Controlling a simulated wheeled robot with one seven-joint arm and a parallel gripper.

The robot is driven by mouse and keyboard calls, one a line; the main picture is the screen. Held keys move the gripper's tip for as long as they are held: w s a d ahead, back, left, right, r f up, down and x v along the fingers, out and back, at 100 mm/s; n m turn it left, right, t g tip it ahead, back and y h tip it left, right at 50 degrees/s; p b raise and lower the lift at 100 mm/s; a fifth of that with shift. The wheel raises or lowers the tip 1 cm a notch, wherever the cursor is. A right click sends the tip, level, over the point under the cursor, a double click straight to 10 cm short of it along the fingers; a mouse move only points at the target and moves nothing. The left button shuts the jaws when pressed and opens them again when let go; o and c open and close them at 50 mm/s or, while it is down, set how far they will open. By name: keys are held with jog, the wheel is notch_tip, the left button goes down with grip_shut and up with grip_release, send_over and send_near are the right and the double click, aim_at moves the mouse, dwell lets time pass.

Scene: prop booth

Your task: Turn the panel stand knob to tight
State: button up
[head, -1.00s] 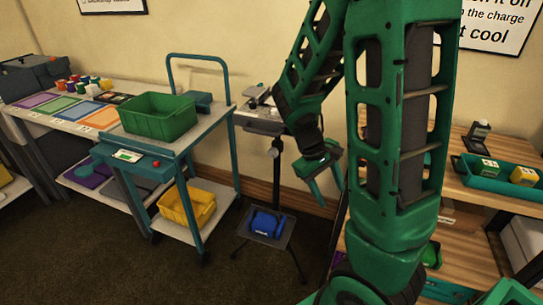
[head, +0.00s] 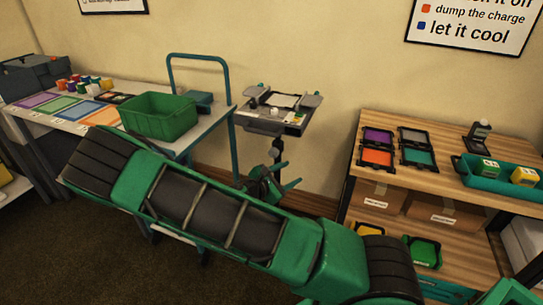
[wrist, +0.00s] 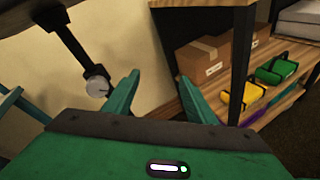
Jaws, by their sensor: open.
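The panel stand (head: 283,129) stands against the back wall, a grey tray-like top on a dark post. Its pale round knob (wrist: 97,87) shows in the wrist view on the dark post (wrist: 72,42), left of my left finger and apart from it. A pale mark on the knob's face shows, but I cannot read its setting. My gripper (wrist: 159,78) is open, with nothing between its green fingers. In the head view my gripper (head: 284,184) is low beside the post, below the stand's top. My arm hides the stand's foot there.
A trolley with a green bin (head: 160,116) stands left of the stand. A wooden shelf (head: 432,170) with panels, a teal tray (head: 500,180) and cardboard boxes (wrist: 203,55) stands to the right. Bare wall and a gap lie between stand and shelf.

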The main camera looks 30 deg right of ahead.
aim_at(272, 154)
jog(key=w+a+n+t, duration=0.7)
jog(key=n, duration=0.1)
jog(key=x, duration=1)
jog(key=shift+w+d+f, duration=0.25)
jog(key=shift+f, duration=0.1)
jog(key=shift+c, duration=0.2)
jog(key=c, duration=1)
